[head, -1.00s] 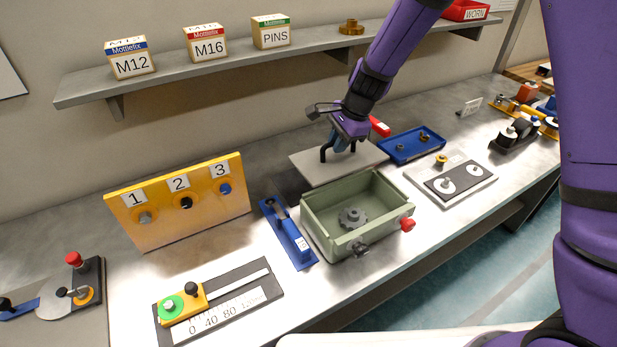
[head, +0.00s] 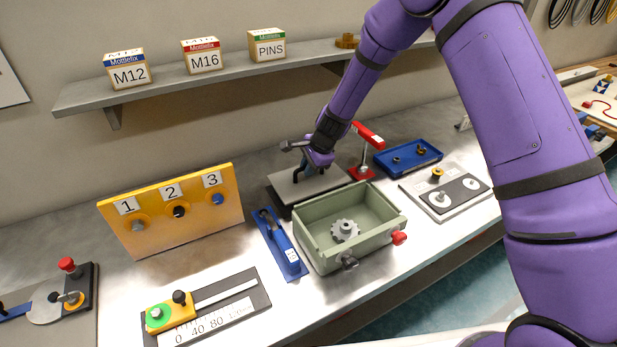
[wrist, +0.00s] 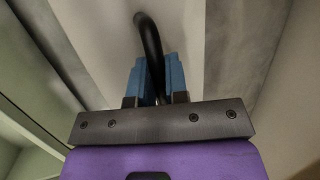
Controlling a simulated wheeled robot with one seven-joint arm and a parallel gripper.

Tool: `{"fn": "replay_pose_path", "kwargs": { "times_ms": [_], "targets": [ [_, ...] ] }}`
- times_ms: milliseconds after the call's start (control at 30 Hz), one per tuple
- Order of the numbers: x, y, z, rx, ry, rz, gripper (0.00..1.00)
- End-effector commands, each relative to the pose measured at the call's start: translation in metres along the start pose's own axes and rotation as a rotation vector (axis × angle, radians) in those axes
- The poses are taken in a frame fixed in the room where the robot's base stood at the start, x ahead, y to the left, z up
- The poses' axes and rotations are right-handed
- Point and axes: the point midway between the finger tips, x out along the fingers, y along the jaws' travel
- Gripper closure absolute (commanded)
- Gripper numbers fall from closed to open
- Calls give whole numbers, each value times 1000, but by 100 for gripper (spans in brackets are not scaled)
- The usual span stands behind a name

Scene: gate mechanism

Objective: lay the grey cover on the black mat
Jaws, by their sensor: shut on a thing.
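The grey cover (head: 286,189) is a flat plate with a black bar handle, behind the green box (head: 318,250) in the head view. My gripper (head: 309,174) is shut on the handle; the wrist view shows its blue fingers (wrist: 156,80) on either side of the black handle (wrist: 148,38), above the pale cover (wrist: 97,30). The black mat (head: 281,208) shows only as a dark strip along the cover's left front edge; the cover hides the rest. I cannot tell whether the cover touches the mat or is slightly above it.
The open green box holds a grey gear (head: 344,230) and stands close in front of the cover. A red clamp (head: 367,135) stands just right of it, with a blue tray (head: 408,158) beyond. A yellow numbered panel (head: 172,212) and a blue tool (head: 280,245) are to the left.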

Motion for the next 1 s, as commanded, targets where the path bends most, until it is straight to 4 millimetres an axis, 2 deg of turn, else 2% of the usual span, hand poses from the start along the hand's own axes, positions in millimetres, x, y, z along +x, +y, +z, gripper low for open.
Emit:
{"fn": "replay_pose_path", "kwargs": {
  "times_ms": [300,700,733,833,1000],
  "targets": [
    [31,10,-7,1,-1,0,100],
    [36,12,-9,0,-1,0,100],
    [36,12,-9,0,-1,1,83],
    [36,12,-9,0,-1,1,60],
    [36,12,-8,0,-1,1,60]
  ]
}}
